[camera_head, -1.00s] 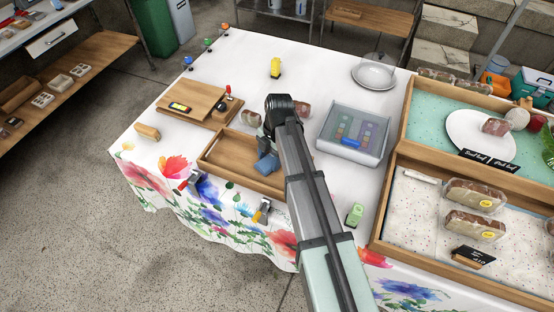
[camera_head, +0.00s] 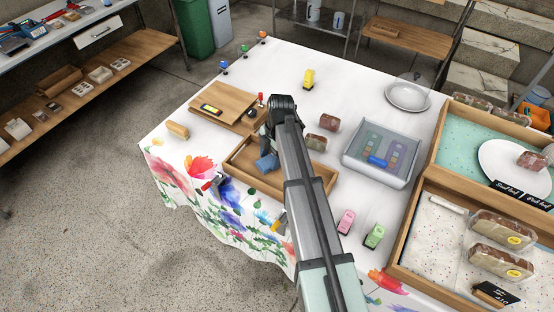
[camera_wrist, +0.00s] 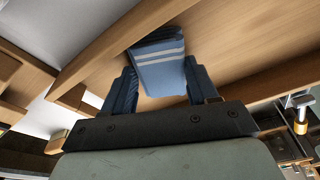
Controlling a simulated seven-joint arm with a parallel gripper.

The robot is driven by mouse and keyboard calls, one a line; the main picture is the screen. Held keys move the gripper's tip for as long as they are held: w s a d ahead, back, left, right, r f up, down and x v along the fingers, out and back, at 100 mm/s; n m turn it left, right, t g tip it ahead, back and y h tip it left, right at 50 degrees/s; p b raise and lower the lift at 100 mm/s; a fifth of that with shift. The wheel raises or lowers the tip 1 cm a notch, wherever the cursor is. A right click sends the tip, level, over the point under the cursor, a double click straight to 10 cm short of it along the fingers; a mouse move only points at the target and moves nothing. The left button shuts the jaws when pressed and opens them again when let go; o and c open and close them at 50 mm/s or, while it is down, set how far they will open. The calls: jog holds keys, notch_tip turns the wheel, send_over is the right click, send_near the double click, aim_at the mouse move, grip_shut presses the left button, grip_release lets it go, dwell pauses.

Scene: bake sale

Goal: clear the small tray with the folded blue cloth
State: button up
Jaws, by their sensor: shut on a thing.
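The small wooden tray (camera_head: 240,153) lies near the front edge of the table, partly hidden by my arm. The folded blue cloth (camera_head: 267,163) is over the tray's left half. In the wrist view the blue cloth (camera_wrist: 160,72) has pale stripes and sits between both fingers of my gripper (camera_wrist: 150,88). My gripper (camera_head: 267,148) is shut on it, pointing down over the tray. I cannot tell whether the cloth touches the tray floor.
Wooden boards (camera_head: 222,103) lie behind the tray to the left. A lidded clear box (camera_head: 382,155) stands to the right, with pink (camera_head: 346,222) and green (camera_head: 374,236) items in front. Bread trays (camera_head: 407,225) fill the right side. White tablecloth is free at the back.

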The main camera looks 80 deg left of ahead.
jog(key=s+a, duration=0.3)
jog(key=shift+s+a, duration=0.2)
jog(key=shift+a, duration=0.05)
jog(key=shift+w+d, duration=7.1)
jog(key=shift+d, duration=0.1)
notch_tip(320, 180, up, 8)
jog(key=shift+r, duration=0.15)
